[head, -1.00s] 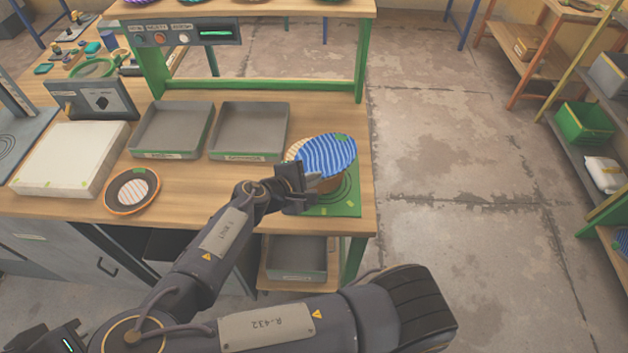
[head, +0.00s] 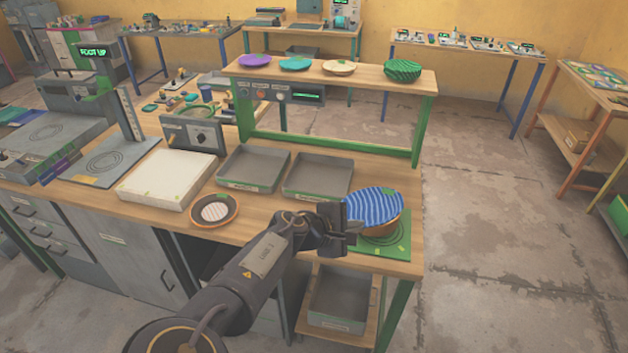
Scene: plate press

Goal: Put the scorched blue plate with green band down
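The blue plate (head: 373,206), with wavy white stripes and a green patch near its far edge, is at the right end of the workbench. It is tilted above an orange-brown round piece (head: 383,229) on a green mat (head: 398,246). I cannot tell whether the plate touches the piece below. No scorch mark can be made out.
Two grey trays (head: 226,184) (head: 290,192) stand left of the plate. A dark orange-rimmed plate (head: 196,222) and a white slab (head: 122,188) lie further left. A raised shelf (head: 350,75) with several dishes stands behind. A grey bin (head: 315,322) sits below.

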